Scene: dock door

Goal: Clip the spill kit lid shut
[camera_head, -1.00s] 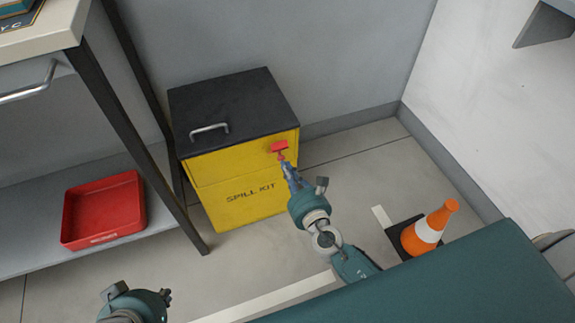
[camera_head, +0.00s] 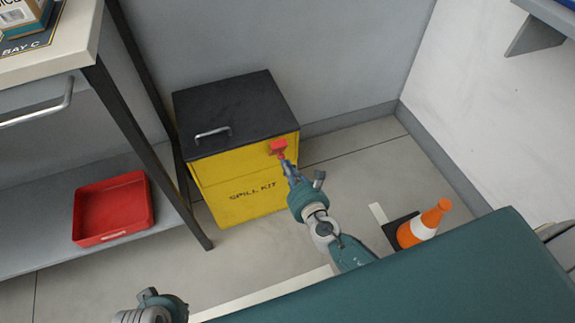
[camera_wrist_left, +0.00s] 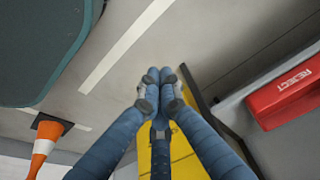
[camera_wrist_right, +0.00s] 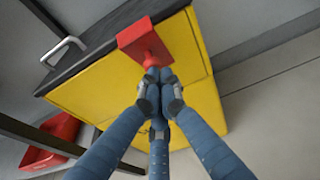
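The spill kit (camera_head: 240,205) is a yellow box with a black lid (camera_head: 238,108) lying down on it and a metal handle on top. A red clip (camera_head: 278,147) sits on the upper front near the right corner; it also shows in the right wrist view (camera_wrist_right: 152,42). My right gripper (camera_wrist_right: 159,74) has its fingertips together at the clip's lower projecting part. They look in contact, with no clear gap between the fingers. My left gripper (camera_wrist_left: 159,75) is shut and empty above the floor; in the head view only part of its wrist shows at the bottom.
A red tray (camera_head: 112,208) lies on the lower shelf of the bench (camera_head: 50,70) at left, whose dark leg stands beside the box. Floor between box and cone is clear.

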